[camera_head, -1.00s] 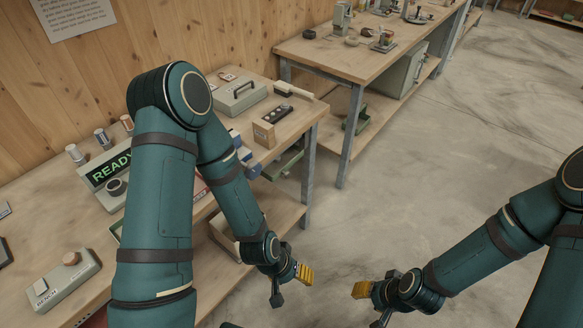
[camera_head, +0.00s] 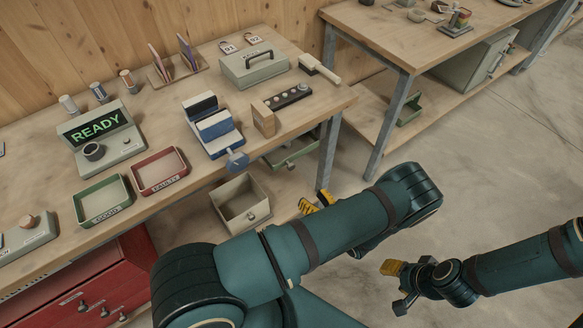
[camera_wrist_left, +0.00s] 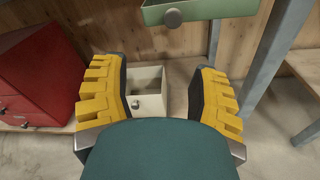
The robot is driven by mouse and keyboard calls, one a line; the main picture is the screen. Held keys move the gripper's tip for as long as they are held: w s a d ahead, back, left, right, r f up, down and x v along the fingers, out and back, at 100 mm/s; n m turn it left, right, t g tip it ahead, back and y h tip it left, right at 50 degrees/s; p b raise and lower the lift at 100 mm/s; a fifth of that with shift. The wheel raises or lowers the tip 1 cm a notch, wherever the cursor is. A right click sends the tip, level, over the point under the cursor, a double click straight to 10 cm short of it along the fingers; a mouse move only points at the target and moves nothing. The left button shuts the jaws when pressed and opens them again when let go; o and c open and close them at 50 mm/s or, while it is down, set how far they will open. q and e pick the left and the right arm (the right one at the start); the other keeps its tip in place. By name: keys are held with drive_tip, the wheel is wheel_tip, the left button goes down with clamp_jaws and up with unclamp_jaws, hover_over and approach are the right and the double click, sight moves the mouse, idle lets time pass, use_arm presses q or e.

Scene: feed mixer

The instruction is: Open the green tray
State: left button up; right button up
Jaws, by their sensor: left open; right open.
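A green tray (camera_head: 292,151) with a round front knob hangs under the right end of the near bench top. In the left wrist view the tray (camera_wrist_left: 200,10) is at the top edge, cut off, with its grey knob (camera_wrist_left: 173,18) showing. I cannot tell how far out it sits. My left gripper (camera_head: 316,203) is in front of and below it, apart from it. Its yellow fingers (camera_wrist_left: 160,105) are spread and empty. My right gripper (camera_head: 396,280) is open and empty over the floor, farther right. Another green tray (camera_head: 103,200), labelled GOOD, lies on the bench.
A beige bin (camera_head: 241,203) with a knob is below the bench, left of my left gripper. A bench leg (camera_head: 329,150) stands right of the hanging tray. A blue fixture (camera_head: 213,125) is on the bench top. A red drawer cabinet (camera_head: 80,285) is lower left. Floor is free at right.

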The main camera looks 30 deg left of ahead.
sight(292, 168)
use_arm(q)
drive_tip(key=shift+m+t, duration=0.4)
drive_tip(key=shift+t, duration=0.3)
drive_tip(key=x, duration=0.9)
drive_tip(key=w+r+x, duration=0.1)
drive_tip(key=x, duration=0.3)
drive_tip(key=shift+w+b, duration=0.2)
drive_tip(key=shift+b, duration=0.15)
clamp_jaws()
